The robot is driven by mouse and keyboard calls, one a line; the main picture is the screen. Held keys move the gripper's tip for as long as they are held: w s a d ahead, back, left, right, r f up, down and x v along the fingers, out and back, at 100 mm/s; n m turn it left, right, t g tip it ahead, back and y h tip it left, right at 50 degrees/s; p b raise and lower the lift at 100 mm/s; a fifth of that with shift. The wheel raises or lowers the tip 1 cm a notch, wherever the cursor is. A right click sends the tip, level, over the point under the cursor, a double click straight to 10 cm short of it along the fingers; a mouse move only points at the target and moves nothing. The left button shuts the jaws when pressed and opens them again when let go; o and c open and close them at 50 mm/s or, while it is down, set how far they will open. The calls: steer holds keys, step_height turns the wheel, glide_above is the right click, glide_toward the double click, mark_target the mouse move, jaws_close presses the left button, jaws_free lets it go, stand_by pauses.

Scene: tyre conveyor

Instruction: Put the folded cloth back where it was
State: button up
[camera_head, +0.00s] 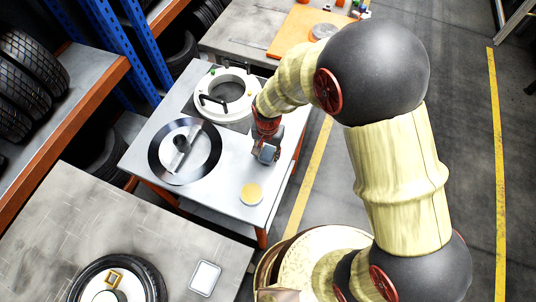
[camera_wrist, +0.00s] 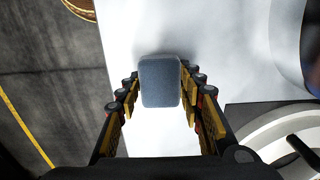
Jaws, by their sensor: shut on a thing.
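The folded cloth (camera_wrist: 160,80) is a small blue-grey pad with rounded corners in the wrist view. My gripper (camera_wrist: 161,92) is shut on it, with one row of finger pads at each side. In the head view my gripper (camera_head: 266,152) points down over the right part of the white table (camera_head: 225,190). The cloth is small there and partly covered by the fingers. I cannot tell whether it touches the tabletop or hangs just above it.
A grey bench (camera_head: 60,225) with a tyre and a white tray (camera_head: 205,278) is in front. Tyre shelves stand left.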

mark_target(268, 152)
steer(key=shift+f, duration=0.65)
steer(key=shift+f, duration=0.1)
steer(key=o, duration=1.1)
step_height(268, 152, up, 12)
steer(key=shift+r+p, duration=0.15)
steer(key=shift+p, duration=1)
steer(key=shift+d, duration=0.1)
